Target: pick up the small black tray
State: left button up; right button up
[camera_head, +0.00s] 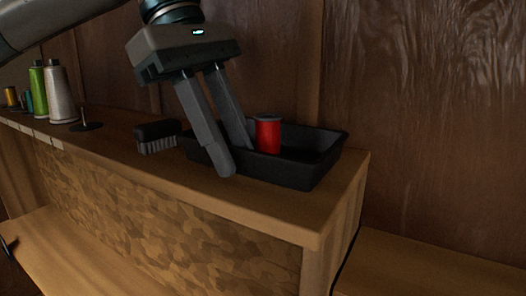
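The small black tray (312,170) sits at the right end of the wooden ledge. A red spool (268,136) stands upright inside it. My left gripper (235,161) comes down from above at the tray's left part, with its two fingers apart. The nearer finger is in front of the tray and hides part of its near wall. The other finger is farther back, over or inside the tray, beside the red spool. I cannot tell whether either finger touches the tray. My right gripper is not in view.
A black brush (157,137) lies just left of the tray on the ledge (250,200). Farther left are a black spindle base (87,126), a white thread cone (59,95) and a green cone (38,92). A wooden wall stands close behind. The ledge ends right of the tray.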

pick_arm(q)
grip_shut()
jog(key=shift+r, duration=0.2)
jog(key=shift+r+b, duration=0.7)
jog(key=shift+r, duration=0.05)
notch_tip(320, 180, up, 2)
jog(key=shift+r+b, duration=0.1)
jog(key=shift+b, duration=0.4)
jog(key=s+d+r+b, duration=0.4)
jog(key=s+r, duration=0.3)
jog(key=s, duration=0.3)
jog(key=shift+s+d+b, duration=0.3)
jog(key=shift+d+b, duration=0.05)
jog(key=shift+d, duration=0.15)
